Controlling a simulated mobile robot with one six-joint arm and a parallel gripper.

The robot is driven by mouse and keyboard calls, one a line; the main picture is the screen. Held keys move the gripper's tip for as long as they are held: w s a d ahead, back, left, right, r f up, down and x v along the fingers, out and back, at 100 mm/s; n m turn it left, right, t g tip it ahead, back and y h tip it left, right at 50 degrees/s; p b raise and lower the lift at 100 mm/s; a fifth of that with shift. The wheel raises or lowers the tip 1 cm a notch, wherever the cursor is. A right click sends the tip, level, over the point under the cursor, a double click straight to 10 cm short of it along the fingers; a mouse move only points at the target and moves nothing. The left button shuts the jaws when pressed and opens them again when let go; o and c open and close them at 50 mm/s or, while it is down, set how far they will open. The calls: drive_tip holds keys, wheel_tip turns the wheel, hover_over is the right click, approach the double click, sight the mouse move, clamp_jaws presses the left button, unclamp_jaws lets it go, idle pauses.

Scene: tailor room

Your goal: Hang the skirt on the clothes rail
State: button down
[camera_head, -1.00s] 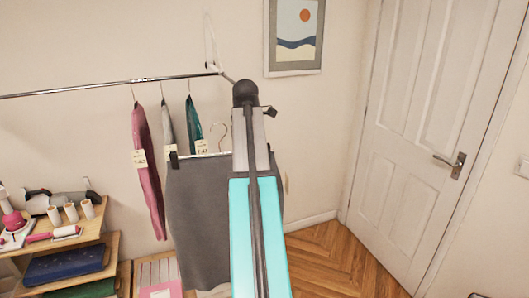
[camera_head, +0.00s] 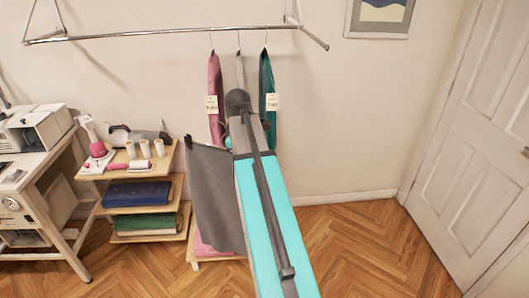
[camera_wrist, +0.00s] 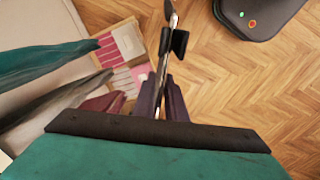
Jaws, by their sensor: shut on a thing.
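The grey skirt (camera_head: 216,195) hangs from a hanger with black clips, left of my arm in the head view. One clip (camera_head: 188,142) shows at its upper left corner; its right part is hidden behind my arm. In the wrist view the hanger bar (camera_wrist: 162,62) runs edge-on between the dark fingers of my gripper (camera_wrist: 163,95), which is shut on it. A black clip (camera_wrist: 175,41) shows beyond the fingers. The clothes rail (camera_head: 170,33) crosses the upper head view, above and apart from the skirt. The hanger's hook is hidden in the head view.
Pink (camera_head: 215,85), grey (camera_head: 240,72) and teal (camera_head: 268,85) garments hang on the rail's right part. Its left part is bare. A stepped shelf (camera_head: 160,187) with cloth and spools stands below left, beside a sewing desk (camera_head: 50,160). A door (camera_head: 458,130) is at right, with open floor before it.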

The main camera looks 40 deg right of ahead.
drive_tip(key=a+f+m+b, duration=0.1)
drive_tip(key=a+f, duration=0.5)
drive_tip(key=a, duration=0.4)
drive_tip(key=w+a+f+m+b, duration=0.1)
drive_tip(key=a+f+m, duration=0.1)
drive_tip(key=a+f, duration=0.5)
drive_tip(key=a+f+m, duration=0.2)
drive_tip(key=a+f, duration=0.4)
drive_tip(key=a, duration=0.9)
drive_tip(key=shift+w+f+b, duration=0.2)
drive_tip(key=shift+f+b, duration=0.2)
drive_tip(key=shift+a, duration=0.2)
